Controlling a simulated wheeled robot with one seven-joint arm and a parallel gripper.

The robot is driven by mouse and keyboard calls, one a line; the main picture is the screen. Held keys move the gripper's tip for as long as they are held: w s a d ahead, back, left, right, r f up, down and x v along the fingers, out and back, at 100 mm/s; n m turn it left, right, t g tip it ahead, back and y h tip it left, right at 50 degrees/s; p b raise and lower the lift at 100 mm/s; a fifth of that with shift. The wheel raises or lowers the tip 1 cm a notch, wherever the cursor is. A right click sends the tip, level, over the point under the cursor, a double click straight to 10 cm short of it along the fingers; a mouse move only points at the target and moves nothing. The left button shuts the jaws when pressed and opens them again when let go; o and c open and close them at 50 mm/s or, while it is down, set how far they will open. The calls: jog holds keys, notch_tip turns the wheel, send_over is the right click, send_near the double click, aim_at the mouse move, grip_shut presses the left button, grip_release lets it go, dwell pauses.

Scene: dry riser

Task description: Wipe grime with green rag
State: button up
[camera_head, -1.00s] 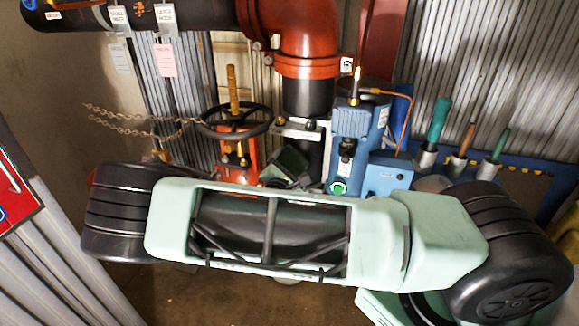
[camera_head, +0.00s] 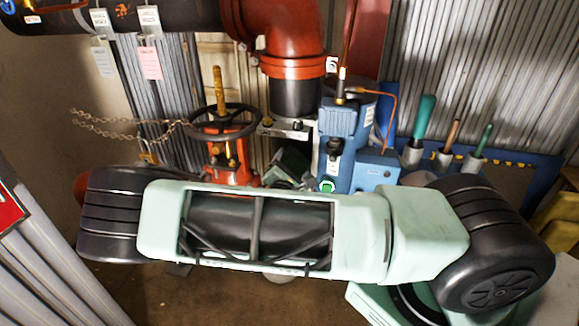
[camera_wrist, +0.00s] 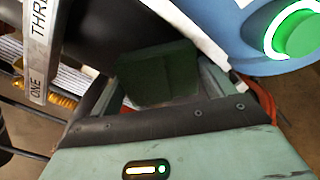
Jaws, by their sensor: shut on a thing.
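My gripper (camera_wrist: 160,82) is shut on a dark green, pad-like thing, the green rag (camera_wrist: 158,70), seen between its two fingers in the wrist view. In the head view my gripper shows only partly, behind my pale green arm, near the foot of the black upright pipe and left of the blue pump unit. An orange-brown blotch (camera_head: 122,11) marks the black overhead pipe (camera_head: 70,24); I cannot tell whether it is the grime. The rag is well below and apart from that pipe.
A blue pump unit (camera_head: 345,130) with a lit green button (camera_wrist: 296,34) is close beside my gripper. A black handwheel (camera_head: 228,122) on a red valve, with a chain (camera_head: 125,130), stands left. Handled tools (camera_head: 424,118) stand in holders at right.

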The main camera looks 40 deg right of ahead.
jog(key=shift+w+a+b, duration=0.45)
jog(key=shift+w+a, duration=0.1)
jog(key=shift+w, duration=0.3)
jog(key=shift+w+a+b, duration=0.4)
jog(key=shift+w+a, duration=0.1)
jog(key=shift+w, duration=0.3)
jog(key=shift+w+a+r, duration=0.1)
jog(key=shift+w+r, duration=0.05)
jog(key=shift+c, duration=0.3)
jog(key=shift+s+d+p, duration=0.25)
jog(key=shift+s+d, duration=0.4)
jog(key=shift+s, duration=0.25)
jog(key=shift+s+d+p, duration=0.2)
jog(key=shift+s+d, duration=0.4)
jog(key=shift+s, duration=0.25)
jog(key=shift+w+a+b, duration=0.3)
jog(key=shift+w+a, duration=0.05)
jog(key=shift+w, duration=0.2)
jog(key=shift+w+a+b, duration=0.3)
jog(key=shift+w+a, duration=0.05)
jog(key=shift+w, duration=0.2)
jog(key=shift+w+a+r, duration=0.1)
jog(key=shift+w+a, duration=0.35)
jog(key=shift+w, duration=0.25)
jog(key=shift+c, duration=0.3)
jog(key=shift+f+v, duration=0.2)
jog(key=shift+v, duration=2.8)
jog(key=shift+s, duration=0.1)
